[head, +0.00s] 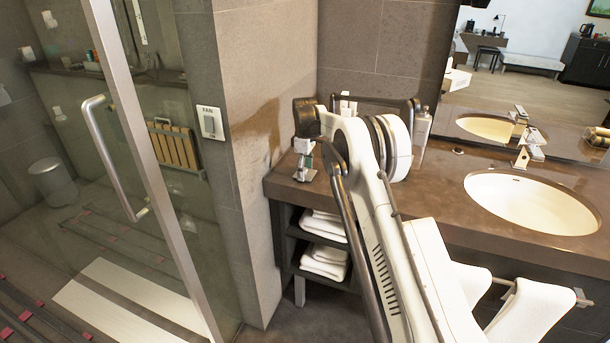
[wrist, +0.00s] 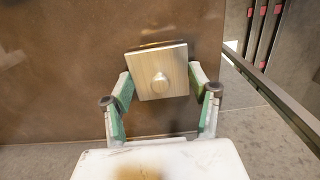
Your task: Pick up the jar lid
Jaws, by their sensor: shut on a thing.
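In the head view my gripper (head: 305,172) is low over the left end of the brown counter (head: 440,205), and the lid is too small there to make out clearly.
A white sink (head: 530,205) with a metal faucet (head: 527,150) is on the right. A grey bottle (head: 421,128) stands behind my arm. The tiled wall (head: 255,130) is close to the left of my gripper. Folded towels (head: 325,262) lie on shelves below.

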